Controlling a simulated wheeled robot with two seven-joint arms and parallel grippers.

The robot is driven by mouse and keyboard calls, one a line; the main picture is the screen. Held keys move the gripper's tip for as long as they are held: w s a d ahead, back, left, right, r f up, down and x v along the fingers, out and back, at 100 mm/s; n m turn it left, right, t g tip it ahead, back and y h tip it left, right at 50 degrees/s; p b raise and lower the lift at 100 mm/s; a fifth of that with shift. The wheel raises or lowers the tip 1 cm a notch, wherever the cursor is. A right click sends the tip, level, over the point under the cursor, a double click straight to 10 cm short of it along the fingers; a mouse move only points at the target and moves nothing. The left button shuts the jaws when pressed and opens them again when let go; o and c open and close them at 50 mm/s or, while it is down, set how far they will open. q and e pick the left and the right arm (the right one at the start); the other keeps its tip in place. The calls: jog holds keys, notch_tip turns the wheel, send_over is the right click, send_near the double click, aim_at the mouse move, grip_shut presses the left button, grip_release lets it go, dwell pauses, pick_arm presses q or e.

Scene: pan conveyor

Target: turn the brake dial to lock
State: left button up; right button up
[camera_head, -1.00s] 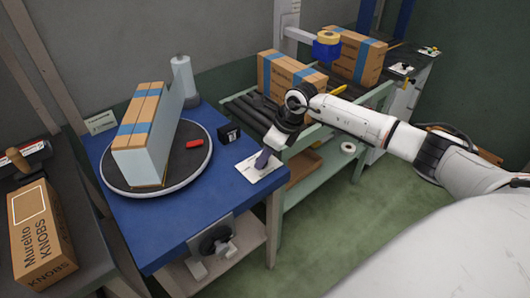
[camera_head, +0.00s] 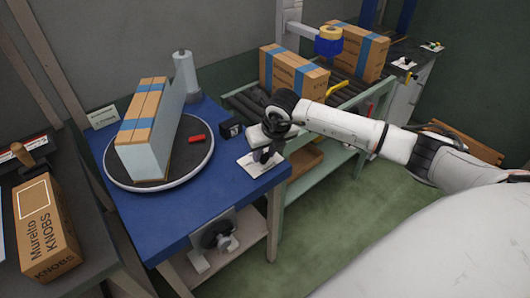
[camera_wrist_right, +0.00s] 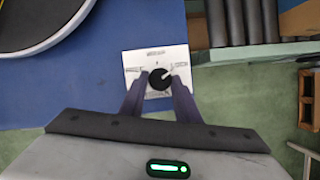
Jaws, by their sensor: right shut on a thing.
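The brake dial (camera_wrist_right: 160,79) is a round black knob with a pale pointer mark aimed toward the upper right of the wrist view. The plate (camera_head: 249,170) lies on the blue table's right front corner in the head view. My right gripper (camera_wrist_right: 159,82) has one dark finger on each side of the dial and is shut on it. In the head view this gripper (camera_head: 264,158) points down and hides the dial. My left gripper is not in view.
A round turntable (camera_head: 190,171) on the blue table (camera_head: 178,224) bears a tall box (camera_head: 142,132) and a red piece (camera_head: 196,139). A small black box (camera_head: 230,130) stands close behind my gripper. A roller conveyor (camera_head: 241,103) with cartons lies beyond.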

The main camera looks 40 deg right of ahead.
jog(key=shift+w, duration=0.1)
dwell(0.4)
jog(key=o, duration=1)
jog(key=v, duration=1)
jog(key=shift+r+b, duration=0.2)
jog(key=shift+b, duration=0.2)
